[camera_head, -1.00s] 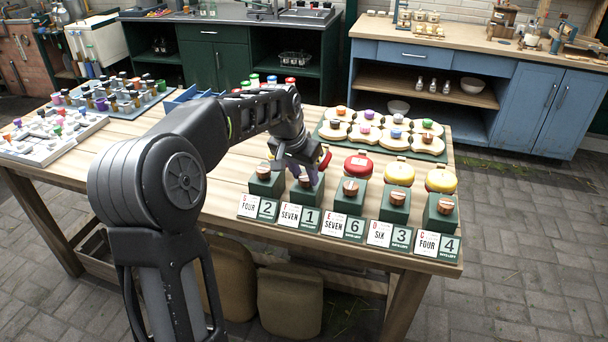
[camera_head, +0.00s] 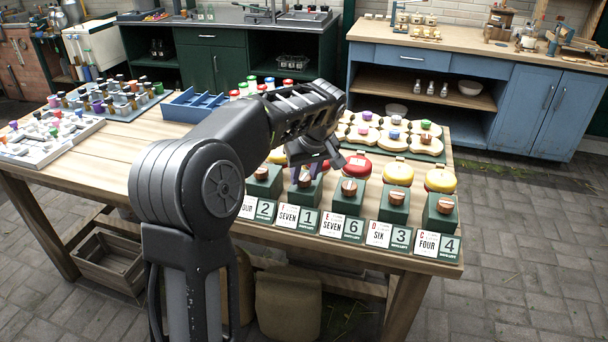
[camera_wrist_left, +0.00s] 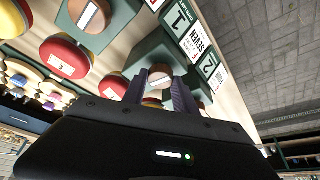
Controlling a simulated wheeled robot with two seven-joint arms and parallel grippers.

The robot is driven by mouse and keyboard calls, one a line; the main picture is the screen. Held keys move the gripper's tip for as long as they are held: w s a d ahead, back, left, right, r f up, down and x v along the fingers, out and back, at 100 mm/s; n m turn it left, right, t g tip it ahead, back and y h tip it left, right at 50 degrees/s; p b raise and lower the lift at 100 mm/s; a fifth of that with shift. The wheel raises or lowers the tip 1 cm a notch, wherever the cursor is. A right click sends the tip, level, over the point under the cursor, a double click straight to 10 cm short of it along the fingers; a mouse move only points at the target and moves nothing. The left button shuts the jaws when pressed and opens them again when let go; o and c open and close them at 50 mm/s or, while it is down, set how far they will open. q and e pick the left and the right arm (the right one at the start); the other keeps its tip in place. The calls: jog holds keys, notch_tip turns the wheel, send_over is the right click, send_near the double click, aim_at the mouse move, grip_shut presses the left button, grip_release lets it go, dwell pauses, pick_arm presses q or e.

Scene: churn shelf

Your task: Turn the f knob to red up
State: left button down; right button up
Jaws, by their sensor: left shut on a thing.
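The f knob is a round copper-brown knob with a pale band on a dark green block, second from left in the front row, behind the card reading SEVEN and 1 (camera_head: 299,216). My left gripper (camera_head: 303,175) reaches down over it, and the wrist hides part of the knob. In the left wrist view, the f knob (camera_wrist_left: 160,77) sits between the two purple fingers, which are shut on it. No red mark on the knob can be made out. My right gripper is not in view.
Close on either side stand the similar knob on the block marked 2 (camera_head: 262,172) and the one marked 6 (camera_head: 349,187). Red and yellow round-lidded pieces (camera_head: 441,179) stand just behind the row. A blue tray (camera_head: 193,104) lies at the back left.

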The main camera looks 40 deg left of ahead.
aim_at(311, 194)
pick_arm(q)
jog(key=shift+n+g, duration=0.3)
jog(key=shift+n, duration=0.4)
jog(key=c, duration=1)
grip_release()
jog(key=v, duration=0.7)
jog(key=shift+d+r, duration=0.2)
jog(key=shift+r, duration=0.15)
